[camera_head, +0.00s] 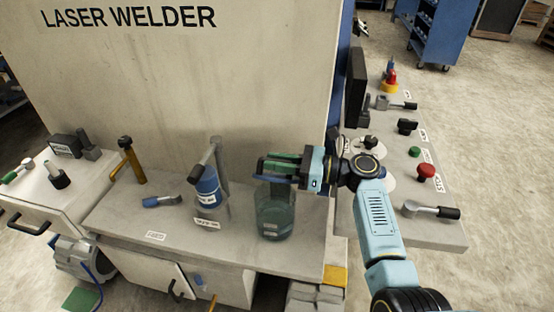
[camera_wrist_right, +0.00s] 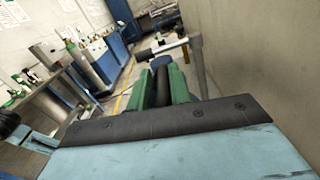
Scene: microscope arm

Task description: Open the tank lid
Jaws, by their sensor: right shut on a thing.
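The tank (camera_head: 275,214) is a dark, see-through greenish vessel with labels, standing upright on the bench in front of the laser welder. My right gripper (camera_head: 278,166) is over the top of the tank, reaching in from the right. In the right wrist view, its green fingers (camera_wrist_right: 163,88) are closed on a black rounded part (camera_wrist_right: 161,84), which looks like the lid's handle. The gripper hides most of the lid in the head view, so I cannot tell whether the lid is seated or raised. My left gripper is not in view.
A blue canister (camera_head: 207,190) with a grey lever stands just left of the tank. A blue-handled tool (camera_head: 162,201) lies farther left. The control panel (camera_head: 437,208) with knobs and levers is on the right. The welder's wall (camera_head: 190,85) rises close behind.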

